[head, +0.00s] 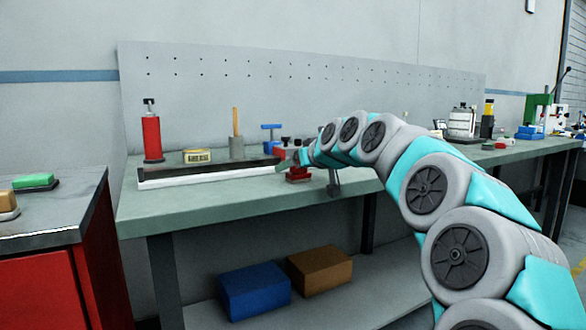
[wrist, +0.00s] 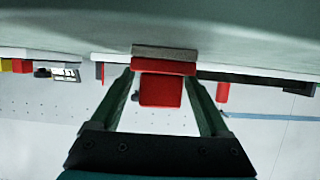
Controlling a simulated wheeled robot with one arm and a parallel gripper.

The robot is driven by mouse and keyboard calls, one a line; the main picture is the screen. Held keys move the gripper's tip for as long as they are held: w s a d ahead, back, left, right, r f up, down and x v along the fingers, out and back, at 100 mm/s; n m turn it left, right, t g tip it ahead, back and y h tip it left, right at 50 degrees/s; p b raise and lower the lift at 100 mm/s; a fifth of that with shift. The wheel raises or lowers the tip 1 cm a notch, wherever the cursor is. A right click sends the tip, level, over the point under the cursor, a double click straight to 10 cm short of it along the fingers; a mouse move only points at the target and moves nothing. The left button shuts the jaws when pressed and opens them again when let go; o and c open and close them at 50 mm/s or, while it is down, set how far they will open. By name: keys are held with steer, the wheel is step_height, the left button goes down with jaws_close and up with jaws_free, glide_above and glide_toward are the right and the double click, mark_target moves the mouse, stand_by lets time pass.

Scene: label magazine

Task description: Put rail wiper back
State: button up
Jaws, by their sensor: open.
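The rail wiper, a red block on a grey pad, sits upright on the green bench top (head: 190,200) near its front edge; in the head view it is a small red piece (head: 298,175). The wrist view is upside down and shows its red grip (wrist: 160,90) between the two dark green fingers of my gripper (wrist: 162,78). The fingers are open, one on each side of the grip, with a gap at the right one. Whether the left finger touches is unclear. In the head view my gripper is small and partly hidden by my arm.
A long rail with a white front (head: 210,175) lies left of the wiper. Behind it stand a red bottle (head: 151,138), a yellow box (head: 197,156) and a grey holder with a wooden stick (head: 236,146). A pegboard (head: 200,90) closes the back. The bench's front left is clear.

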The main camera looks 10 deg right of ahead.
steer(key=v, duration=1.1)
steer(key=s+a+f+g+h, duration=0.1)
steer(key=s+a+f+g, duration=0.25)
steer(key=s+f, duration=0.45)
steer(key=s+a+f+g, duration=0.35)
steer(key=s+f, duration=0.25)
steer(key=f, duration=0.5)
steer(key=s+d+f+m+g+h, duration=0.1)
steer(key=s+f+g, duration=0.1)
steer(key=s+f, duration=0.5)
steer(key=s+d+f+m+g+h, duration=0.1)
steer(key=s+f+g, duration=0.2)
steer(key=s+f, duration=0.4)
steer(key=s+d+f+m+g+h, duration=0.1)
steer(key=s+f, duration=0.5)
steer(key=s, duration=1)
steer(key=shift+d+f+m+g+b, duration=0.3)
steer(key=shift+d+f+g+b, duration=0.15)
steer(key=shift+g, duration=0.35)
